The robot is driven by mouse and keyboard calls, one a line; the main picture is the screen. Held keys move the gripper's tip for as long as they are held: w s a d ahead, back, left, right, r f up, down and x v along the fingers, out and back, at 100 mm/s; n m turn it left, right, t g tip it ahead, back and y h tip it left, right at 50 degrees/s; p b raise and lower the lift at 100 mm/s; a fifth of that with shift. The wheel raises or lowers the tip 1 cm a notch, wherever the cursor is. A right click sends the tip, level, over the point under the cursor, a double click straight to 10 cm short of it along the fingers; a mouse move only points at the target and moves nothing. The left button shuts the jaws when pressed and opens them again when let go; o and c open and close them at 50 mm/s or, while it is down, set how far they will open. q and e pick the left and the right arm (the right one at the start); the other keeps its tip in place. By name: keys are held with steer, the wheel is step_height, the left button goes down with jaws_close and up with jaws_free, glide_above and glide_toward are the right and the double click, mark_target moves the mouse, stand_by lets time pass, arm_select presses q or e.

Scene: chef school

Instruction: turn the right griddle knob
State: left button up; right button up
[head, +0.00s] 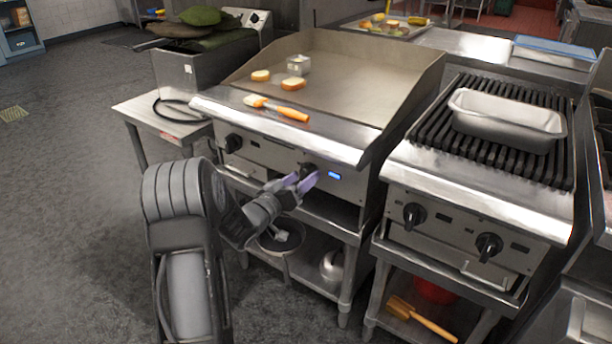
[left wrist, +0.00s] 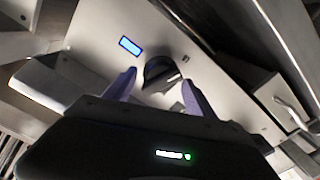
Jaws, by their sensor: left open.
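The griddle (head: 330,85) has a black left knob (head: 233,143) and a black right knob (head: 308,170) on its front panel. A blue lit display (head: 335,176) is just right of the right knob. My left gripper (head: 297,184) is at the right knob and partly covers it in the head view. In the left wrist view the right knob (left wrist: 162,73) is between the two open purple fingers (left wrist: 160,88), with the lit display (left wrist: 130,46) beside it. I cannot tell whether the fingers touch the knob. My right gripper does not show.
A shelf with pots is below the griddle.

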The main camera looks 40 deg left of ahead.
arm_select(q)
steer(key=shift+w, duration=1.1)
steer(key=shift+c, duration=0.2)
steer(key=c, duration=1.1)
